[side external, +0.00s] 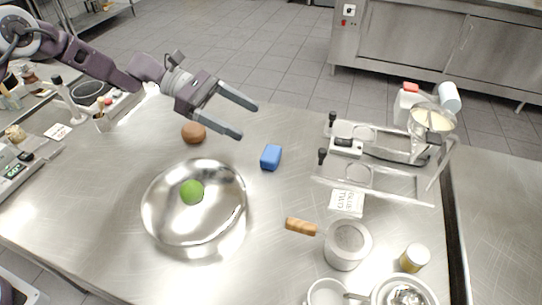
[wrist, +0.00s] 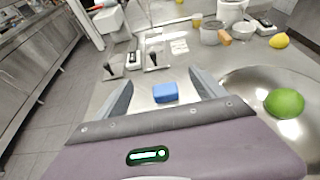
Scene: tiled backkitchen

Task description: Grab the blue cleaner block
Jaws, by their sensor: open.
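The blue cleaner block (side external: 271,157) lies on the steel table, right of the large metal bowl, in the side view. In the wrist view the blue block (wrist: 166,92) shows between my two fingers, further out on the table. My gripper (side external: 248,121) is open and empty, held above the table to the upper left of the block in the side view. Its fingers, also seen in the wrist view (wrist: 162,85), are spread wide and do not appear to touch the block.
A metal bowl (side external: 160,225) with a green lime (side external: 192,192) stands left of the block. A brown round item (side external: 194,133) lies behind the bowl. A wooden-handled pot (side external: 348,246) stands in front. Bare table surrounds the block.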

